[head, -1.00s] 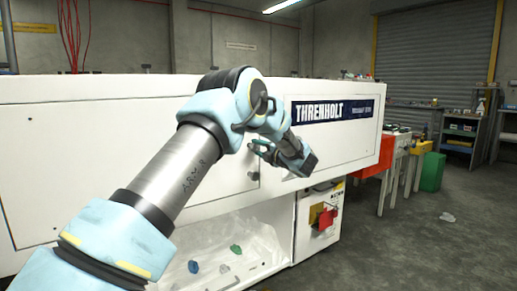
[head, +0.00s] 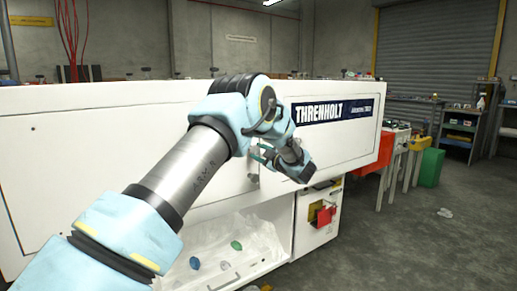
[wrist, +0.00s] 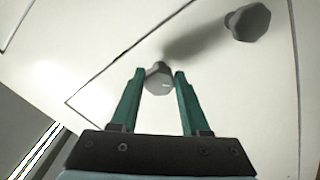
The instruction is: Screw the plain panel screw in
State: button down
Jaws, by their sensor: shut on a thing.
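In the wrist view, a grey faceted screw head (wrist: 158,78) sits between the tips of my gripper's green fingers (wrist: 159,75), at the corner of a seamed white panel (wrist: 210,80). My gripper is shut on this screw. A small pale line shows on its head; its shank is hidden, so I cannot tell how deep it sits. A second grey knob-like head (wrist: 247,22) stands out from the panel at the upper right, apart from my gripper. In the head view my gripper (head: 262,152) is at the white machine's front face, partly hidden by my wrist.
The long white machine (head: 75,150) fills the left and middle. Below its panel is an open bay with a pale liner (head: 215,235) and several small coloured pieces. A red bin (head: 372,158) and a green bin (head: 432,167) stand right. The floor at right is mostly clear.

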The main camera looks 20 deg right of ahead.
jog(key=m+p, duration=0.4)
jog(key=m, duration=0.3)
jog(key=m+p, duration=0.3)
jog(key=m, duration=0.3)
jog(key=shift+s+a+m+p, duration=0.1)
jog(key=shift+m+p, duration=0.2)
jog(key=shift+m, duration=0.1)
jog(key=m+p, duration=0.1)
jog(key=m, duration=0.2)
jog(key=shift+a+m+p, duration=0.1)
jog(key=shift+m+p, duration=0.2)
jog(key=m+p, duration=0.1)
jog(key=m, duration=0.2)
jog(key=shift+m, duration=0.3)
jog(key=m+p, duration=0.1)
jog(key=m, duration=0.2)
jog(key=shift+a+m+p, duration=0.1)
jog(key=shift+m+p, duration=0.6)
jog(key=shift+m, duration=1.2)
jog(key=shift+c, duration=1.9)
grip_release()
